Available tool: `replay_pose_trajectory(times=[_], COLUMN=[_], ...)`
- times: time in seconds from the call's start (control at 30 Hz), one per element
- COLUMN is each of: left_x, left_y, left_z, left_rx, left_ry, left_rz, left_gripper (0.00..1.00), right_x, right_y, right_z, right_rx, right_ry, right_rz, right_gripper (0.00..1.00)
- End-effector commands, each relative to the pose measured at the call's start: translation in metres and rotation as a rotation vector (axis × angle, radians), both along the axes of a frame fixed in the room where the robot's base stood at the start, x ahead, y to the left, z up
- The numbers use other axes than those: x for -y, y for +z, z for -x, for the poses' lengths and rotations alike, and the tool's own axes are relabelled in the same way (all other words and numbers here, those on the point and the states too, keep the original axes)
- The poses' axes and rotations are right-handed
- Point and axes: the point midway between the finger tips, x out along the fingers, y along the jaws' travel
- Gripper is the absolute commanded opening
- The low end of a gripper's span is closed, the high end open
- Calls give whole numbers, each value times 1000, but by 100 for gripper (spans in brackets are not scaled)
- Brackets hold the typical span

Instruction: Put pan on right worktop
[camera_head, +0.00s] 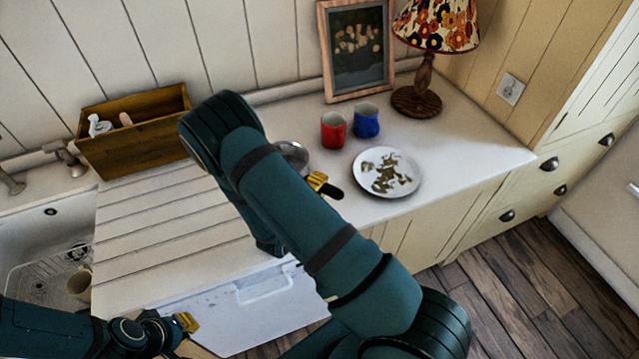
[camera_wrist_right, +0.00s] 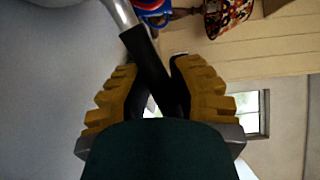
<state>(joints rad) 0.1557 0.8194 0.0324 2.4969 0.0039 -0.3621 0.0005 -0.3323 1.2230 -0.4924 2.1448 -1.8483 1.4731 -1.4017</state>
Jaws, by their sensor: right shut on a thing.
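The metal pan (camera_head: 293,154) is partly hidden behind my right arm, at the worktop (camera_head: 470,150) right of the ribbed drainer. Its dark handle (camera_head: 332,191) points toward the plate. My right gripper (camera_head: 317,181) is shut on the handle. In the right wrist view, the yellow fingers of the right gripper (camera_wrist_right: 157,85) flank the dark handle (camera_wrist_right: 146,58), and the pan's metal edge (camera_wrist_right: 122,14) shows at the top. I cannot tell whether the pan touches the worktop. My left gripper (camera_head: 187,322) is low at the left, away from the pan; its jaw opening is unclear.
A white plate with a leaf pattern (camera_head: 387,172) lies close to the handle. A red cup (camera_head: 333,131) and a blue cup (camera_head: 366,121) stand behind it, near a framed picture (camera_head: 357,50) and lamp (camera_head: 424,90). A wooden box (camera_head: 135,145) and sink (camera_head: 40,235) are left. Bare worktop lies right of the plate.

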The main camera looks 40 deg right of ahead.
Motion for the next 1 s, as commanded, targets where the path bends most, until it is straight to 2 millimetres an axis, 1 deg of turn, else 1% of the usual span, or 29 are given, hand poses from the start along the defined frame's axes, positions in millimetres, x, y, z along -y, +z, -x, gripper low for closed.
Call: replay_pose_trajectory(times=[0.07, 0.2, 0.23, 0.27, 0.3, 0.57, 0.67, 0.77, 0.87, 1.0], left_x=[0, 0, 0, 0, 0, 0, 0, 0, 0, 0], left_y=[0, -2, -2, -2, -2, -1, 1, -1, -2, -5], left_z=[0, 0, 0, 0, 0, 0, 0, 0, 0, 0], left_rx=[0, 0, 0, 0, 0, 0, 0, 0, 0, 0], left_ry=[0, 0, 0, 0, 0, 0, 0, 0, 0, 0], left_rz=[0, 0, 0, 0, 0, 0, 0, 0, 0, -1], left_gripper=[0, 0, 0, 0, 0, 0, 0, 0, 0, 0], right_x=[0, 0, 0, 0, 0, 0, -1, -12, -29, -56], right_y=[1, -2, -3, -3, -2, -2, 2, 0, 1, 1], right_z=[-1, -1, 0, 0, 0, 0, 0, 4, 11, 23], right_rx=[5, 5, 0, 0, 0, 0, 1, -1, -1, -1], right_ry=[0, 0, 0, 0, 0, 0, 0, 4, 5, 5], right_rz=[2, 2, 0, 0, 0, 0, 0, -1, 0, -1], right_gripper=[0, 0, 35, 46, 49, 49, 49, 49, 49, 49])
